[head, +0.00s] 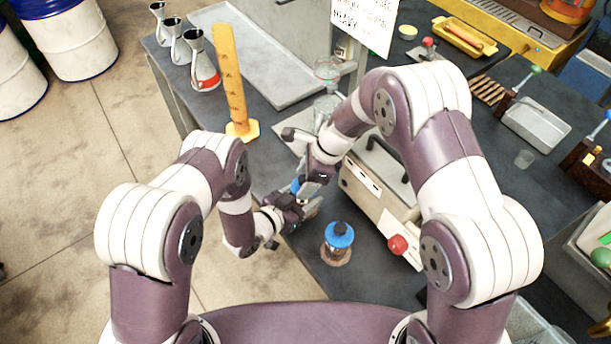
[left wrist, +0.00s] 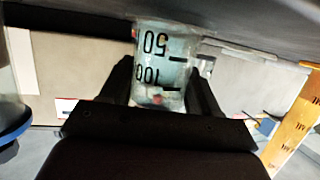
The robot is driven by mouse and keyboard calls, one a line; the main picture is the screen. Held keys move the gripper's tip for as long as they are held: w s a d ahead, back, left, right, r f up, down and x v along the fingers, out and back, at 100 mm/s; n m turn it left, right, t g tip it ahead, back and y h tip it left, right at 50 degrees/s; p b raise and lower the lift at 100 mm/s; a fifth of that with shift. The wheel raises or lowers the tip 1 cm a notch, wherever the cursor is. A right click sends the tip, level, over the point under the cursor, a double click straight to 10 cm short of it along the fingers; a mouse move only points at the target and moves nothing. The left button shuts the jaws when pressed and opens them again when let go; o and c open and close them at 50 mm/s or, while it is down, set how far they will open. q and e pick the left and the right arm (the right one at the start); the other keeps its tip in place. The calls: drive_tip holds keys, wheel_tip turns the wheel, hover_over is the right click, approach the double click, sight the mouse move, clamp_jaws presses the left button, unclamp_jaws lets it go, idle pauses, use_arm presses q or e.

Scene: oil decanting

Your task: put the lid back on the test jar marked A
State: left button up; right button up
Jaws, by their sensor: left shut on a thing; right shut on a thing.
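My left gripper (head: 300,209) is shut on a clear jar (left wrist: 163,70) with black marks 50 and 100, which look upside down in the left wrist view. My right gripper (head: 306,188) is shut, just above and close to the left one in the head view. A small blue piece (head: 295,186), probably the lid, shows at its tips; I cannot tell whether it touches the jar. Another jar with a blue lid (head: 340,235) stands on the bench, right of and nearer than my grippers.
A beige machine (head: 375,187) with a red knob (head: 397,245) stands right of the grippers. A yellow measuring cylinder (head: 230,80), a grey tray (head: 255,60) and several metal jugs (head: 203,65) stand further back. The bench's left edge is close to my left arm.

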drive_tip(key=o, duration=1.2)
drive_tip(key=v, duration=1.2)
use_arm(q)
drive_tip(key=o, duration=1.6)
